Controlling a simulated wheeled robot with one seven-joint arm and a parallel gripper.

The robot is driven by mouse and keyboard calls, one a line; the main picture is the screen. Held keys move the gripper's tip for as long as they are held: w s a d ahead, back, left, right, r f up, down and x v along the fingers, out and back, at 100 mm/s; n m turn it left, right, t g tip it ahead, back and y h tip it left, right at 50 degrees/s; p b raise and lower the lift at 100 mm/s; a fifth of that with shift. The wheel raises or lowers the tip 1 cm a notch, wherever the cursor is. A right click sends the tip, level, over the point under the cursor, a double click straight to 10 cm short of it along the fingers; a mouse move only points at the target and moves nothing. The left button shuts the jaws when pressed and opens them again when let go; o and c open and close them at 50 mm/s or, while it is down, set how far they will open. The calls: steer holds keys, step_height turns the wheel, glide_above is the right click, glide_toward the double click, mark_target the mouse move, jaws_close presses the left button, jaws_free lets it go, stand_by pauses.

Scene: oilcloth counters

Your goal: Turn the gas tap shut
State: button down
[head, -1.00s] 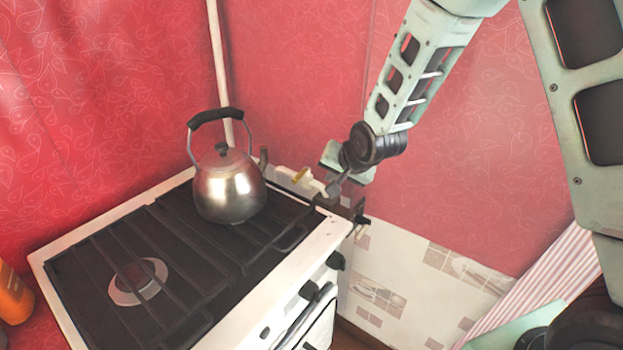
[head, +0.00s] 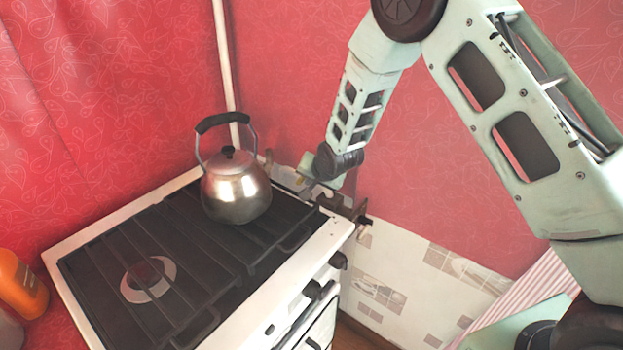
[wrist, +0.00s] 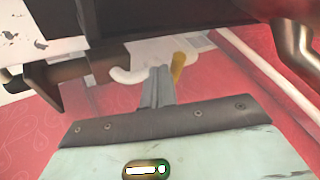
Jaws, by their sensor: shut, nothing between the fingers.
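The gas tap shows in the wrist view as a yellow handle (wrist: 178,68) beside a white pipe (wrist: 150,58) close to the red wall. My gripper (wrist: 160,72) is shut and empty. In the wrist view its fingertips overlap the white pipe, just left of the yellow handle; I cannot tell whether they touch either. In the head view my gripper (head: 305,190) is low behind the stove's back right corner, and the tap is mostly hidden by it and my arm.
A white stove (head: 335,232) with dark grates stands in front of the tap. A steel kettle (head: 236,195) sits on its back part, left of my gripper. A vertical white pipe (head: 224,70) runs up the wall. An orange bottle (head: 20,285) is at far left.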

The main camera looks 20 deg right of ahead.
steer(key=shift+w+a+f+b, duration=0.1)
steer(key=shift+w+a+b, duration=0.05)
steer(key=shift+a+b, duration=0.35)
steer(key=shift+w+a+f+b, duration=0.1)
steer(key=shift+w+a+b, duration=0.05)
steer(key=shift+a+b, duration=0.3)
steer(key=shift+w+a+r, duration=0.1)
steer(key=shift+a+r, duration=0.05)
steer(key=shift+r, duration=0.1)
